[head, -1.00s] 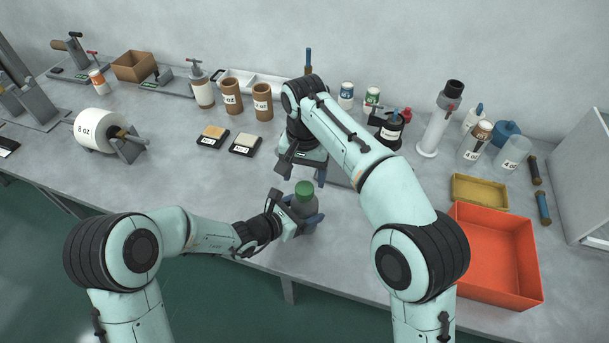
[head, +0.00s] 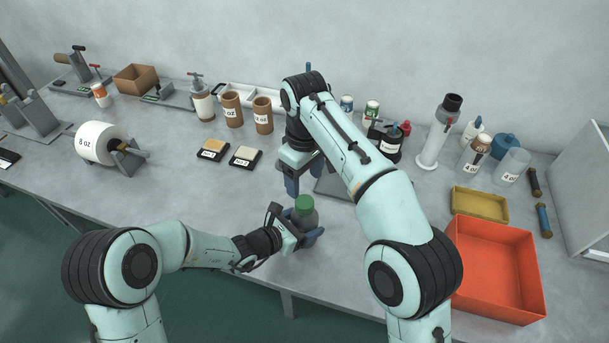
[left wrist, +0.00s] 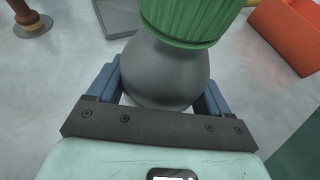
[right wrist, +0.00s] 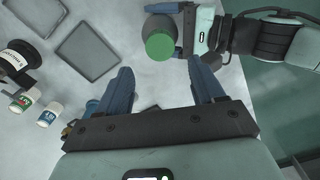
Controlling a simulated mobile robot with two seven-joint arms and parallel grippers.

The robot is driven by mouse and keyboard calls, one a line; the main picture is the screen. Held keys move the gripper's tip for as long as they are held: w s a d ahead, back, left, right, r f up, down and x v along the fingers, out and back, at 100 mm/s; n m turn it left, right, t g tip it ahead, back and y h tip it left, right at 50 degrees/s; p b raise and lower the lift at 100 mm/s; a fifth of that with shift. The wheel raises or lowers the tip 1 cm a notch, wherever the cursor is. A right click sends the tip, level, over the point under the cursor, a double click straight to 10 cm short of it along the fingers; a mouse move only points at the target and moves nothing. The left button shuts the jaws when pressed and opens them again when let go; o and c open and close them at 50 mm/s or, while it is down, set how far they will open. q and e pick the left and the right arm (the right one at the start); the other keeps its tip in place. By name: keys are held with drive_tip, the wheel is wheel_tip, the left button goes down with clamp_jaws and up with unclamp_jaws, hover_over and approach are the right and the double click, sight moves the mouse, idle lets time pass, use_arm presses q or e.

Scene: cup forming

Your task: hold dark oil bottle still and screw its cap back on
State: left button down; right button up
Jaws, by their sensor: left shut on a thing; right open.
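The dark grey oil bottle (head: 307,217) stands upright near the table's front edge, with a green cap (head: 305,202) on its top. How tight the cap sits cannot be told. My left gripper (head: 300,236) is shut around the bottle's body; in the left wrist view its blue fingers (left wrist: 160,92) flank the grey bottle (left wrist: 165,72) below the ribbed green cap (left wrist: 190,20). My right gripper (head: 305,184) is open and empty, above and behind the bottle with fingers pointing down. In the right wrist view the cap (right wrist: 160,46) lies beyond its fingertips (right wrist: 165,78), apart from them.
A flat grey tray (head: 336,190) lies behind the bottle, partly hidden by my right arm. A red bin (head: 497,268) and a yellow tray (head: 480,204) are at right. Two scales (head: 212,151) (head: 245,157) are left of centre. The table between them and the bottle is clear.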

sight(305, 201)
idle(0.4)
drive_tip(key=shift+f, duration=4)
drive_tip(key=c, duration=1.1)
drive_tip(key=o, duration=1.3)
drive_tip(key=shift+c, duration=0.2)
drive_tip(key=shift+r, duration=0.15)
wheel_tip(305, 201, up, 12)
